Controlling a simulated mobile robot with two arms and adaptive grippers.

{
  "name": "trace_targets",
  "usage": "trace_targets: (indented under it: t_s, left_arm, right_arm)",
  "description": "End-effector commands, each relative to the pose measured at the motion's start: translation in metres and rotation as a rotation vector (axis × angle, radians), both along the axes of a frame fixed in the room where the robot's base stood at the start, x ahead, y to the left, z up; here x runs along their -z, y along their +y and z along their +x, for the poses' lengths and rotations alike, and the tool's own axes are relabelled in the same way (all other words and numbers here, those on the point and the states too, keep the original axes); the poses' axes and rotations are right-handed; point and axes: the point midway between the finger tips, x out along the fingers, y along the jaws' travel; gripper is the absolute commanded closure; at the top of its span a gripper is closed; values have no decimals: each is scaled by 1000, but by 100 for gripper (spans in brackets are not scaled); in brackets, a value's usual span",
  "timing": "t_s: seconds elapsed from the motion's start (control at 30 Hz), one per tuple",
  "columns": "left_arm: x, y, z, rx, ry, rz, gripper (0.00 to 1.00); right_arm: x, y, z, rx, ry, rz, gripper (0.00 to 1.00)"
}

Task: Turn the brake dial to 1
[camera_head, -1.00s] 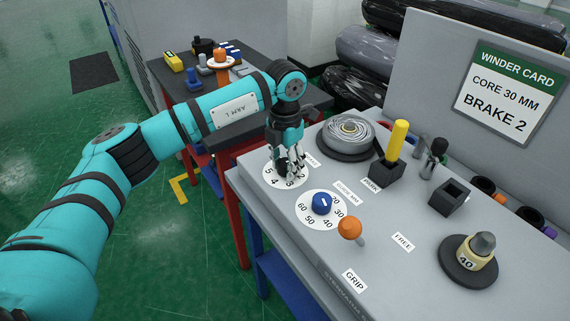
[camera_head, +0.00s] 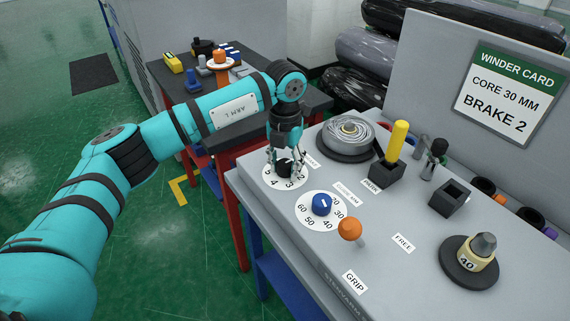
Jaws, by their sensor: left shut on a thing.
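The brake dial is a black knob (camera_head: 285,167) on a round white scale plate (camera_head: 273,180) near the panel's left end. Its numbers 2, 3, 4 and 5 show around the near side; the 1 is hidden behind my gripper. My left gripper (camera_head: 285,165) points down over the dial, its fingers shut on the knob from both sides. I cannot tell which number the knob points at. The winder card (camera_head: 507,90) reads CORE 30 MM and BRAKE 2. My right gripper is not in view.
A blue core dial (camera_head: 322,204) sits just in front of the brake dial. An orange-topped lever (camera_head: 350,229) stands by the GRIP label. A wound roll (camera_head: 347,135) and a yellow handle (camera_head: 397,140) stand behind. The panel is clear around the FREE label (camera_head: 403,243).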

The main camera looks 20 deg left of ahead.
Motion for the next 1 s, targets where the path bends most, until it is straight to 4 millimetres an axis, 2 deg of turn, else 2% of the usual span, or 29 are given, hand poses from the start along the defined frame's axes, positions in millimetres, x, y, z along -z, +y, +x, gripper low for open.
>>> trace_targets:
  t_s: [0.13, 0.17, 0.3, 0.67, 0.77, 1.0]
  left_arm:
    - [-3, 1, 2, -6, -8, -1, 93]
    - [-3, 1, 2, -6, -8, -1, 57]
    - [-2, 1, 1, -4, -5, -1, 38]
    - [-6, 0, 1, -1, -3, -1, 37]
    - [-19, 0, 1, -1, -6, -1, 37]
    - [-70, 0, 2, -2, -7, -1, 37]
  right_arm:
    - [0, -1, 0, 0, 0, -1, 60]
    - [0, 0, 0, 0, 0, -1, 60]
    - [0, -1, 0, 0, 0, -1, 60]
    - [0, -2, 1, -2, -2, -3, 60]
    - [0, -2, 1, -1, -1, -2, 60]
    - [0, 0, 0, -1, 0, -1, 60]
